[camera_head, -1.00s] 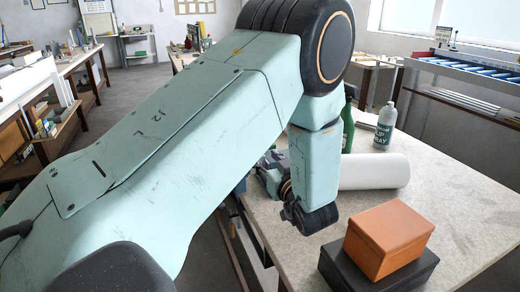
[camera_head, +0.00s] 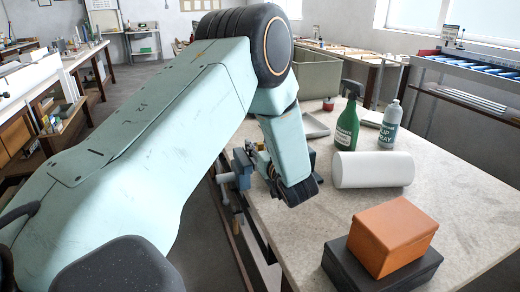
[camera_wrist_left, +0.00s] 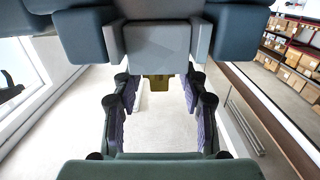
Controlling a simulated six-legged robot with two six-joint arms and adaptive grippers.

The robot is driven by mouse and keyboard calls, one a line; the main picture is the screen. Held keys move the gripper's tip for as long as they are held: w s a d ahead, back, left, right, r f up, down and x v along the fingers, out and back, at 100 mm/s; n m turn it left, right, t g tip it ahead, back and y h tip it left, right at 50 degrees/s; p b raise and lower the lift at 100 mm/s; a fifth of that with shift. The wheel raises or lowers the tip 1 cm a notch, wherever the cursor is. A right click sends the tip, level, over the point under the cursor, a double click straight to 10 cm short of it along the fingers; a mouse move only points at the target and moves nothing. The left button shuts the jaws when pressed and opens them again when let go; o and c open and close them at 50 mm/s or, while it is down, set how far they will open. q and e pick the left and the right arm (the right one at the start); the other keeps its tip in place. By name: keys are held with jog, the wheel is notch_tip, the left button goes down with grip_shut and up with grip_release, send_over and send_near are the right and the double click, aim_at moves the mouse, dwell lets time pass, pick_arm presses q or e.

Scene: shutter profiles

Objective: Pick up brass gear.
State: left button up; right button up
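A brass-coloured piece (camera_wrist_left: 158,84), probably the brass gear, shows in the left wrist view just under the grey jaws of a blue-grey vise (camera_wrist_left: 85,35). Only a small blocky part of it is visible; no teeth can be made out. My left gripper (camera_wrist_left: 158,97) is open, its purple-padded fingers on either side, with the piece between the fingertips and no visible contact. In the head view the vise (camera_head: 238,170) is at the table's left edge. My left gripper (camera_head: 262,162) is beside it there, mostly hidden by my wrist. My right gripper is not in view.
On the table (camera_head: 440,205) are a white roll (camera_head: 373,169), a green bottle (camera_head: 346,128), a spray bottle (camera_head: 390,125), a grey tray (camera_head: 315,125) and a bin (camera_head: 318,75). An orange box (camera_head: 393,235) sits on a dark box (camera_head: 425,272) at the front.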

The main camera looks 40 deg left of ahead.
aim_at(260, 143)
pick_arm(q)
jog(key=c, duration=0.3)
grip_shut()
notch_tip(260, 143, up, 10)
jog(key=shift+p, duration=0.65)
